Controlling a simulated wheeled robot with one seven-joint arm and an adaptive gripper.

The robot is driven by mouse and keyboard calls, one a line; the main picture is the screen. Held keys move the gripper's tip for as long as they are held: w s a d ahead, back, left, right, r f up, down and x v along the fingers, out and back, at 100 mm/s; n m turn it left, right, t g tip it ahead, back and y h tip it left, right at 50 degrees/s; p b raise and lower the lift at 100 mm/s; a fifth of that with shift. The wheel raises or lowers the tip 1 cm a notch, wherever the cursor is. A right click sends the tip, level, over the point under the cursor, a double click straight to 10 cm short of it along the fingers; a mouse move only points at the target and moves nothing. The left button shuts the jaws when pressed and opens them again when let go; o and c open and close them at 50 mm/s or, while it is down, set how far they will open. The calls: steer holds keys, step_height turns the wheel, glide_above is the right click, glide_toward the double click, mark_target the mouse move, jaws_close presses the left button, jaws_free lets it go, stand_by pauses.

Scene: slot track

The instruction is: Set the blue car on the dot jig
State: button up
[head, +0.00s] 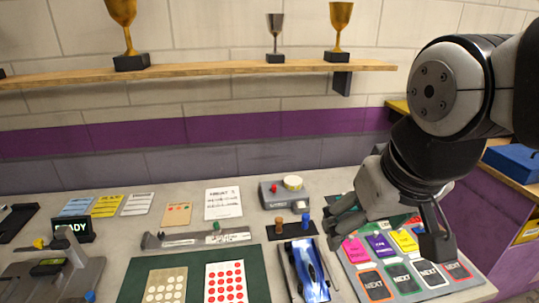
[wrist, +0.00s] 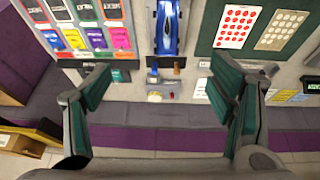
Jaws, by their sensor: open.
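The blue car (head: 311,272) lies at the front middle of the table, on or against a grey strip. It also shows at the top middle of the wrist view (wrist: 167,28). Left of it, on a dark green mat (head: 258,276), are a white card with red dots (head: 229,283) and a tan card with pale dots (head: 165,286). Both cards show in the wrist view too; I cannot tell which is the dot jig. My gripper (wrist: 161,83) is open and empty, its fingers wide apart. In the head view it hangs above the table, right of the car.
A tray (head: 352,272) of coloured cards lies right of the car. Behind the car are a dark block with two pegs (head: 291,230) and a grey box (head: 284,197). A shelf with trophies (head: 200,73) runs along the wall.

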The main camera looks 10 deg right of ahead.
steer(key=s, duration=0.3)
steer(key=shift+a+r+t+y, duration=0.15)
steer(key=shift+r+t+y, duration=0.15)
steer(key=shift+r+t, duration=0.1)
stand_by(0.5)
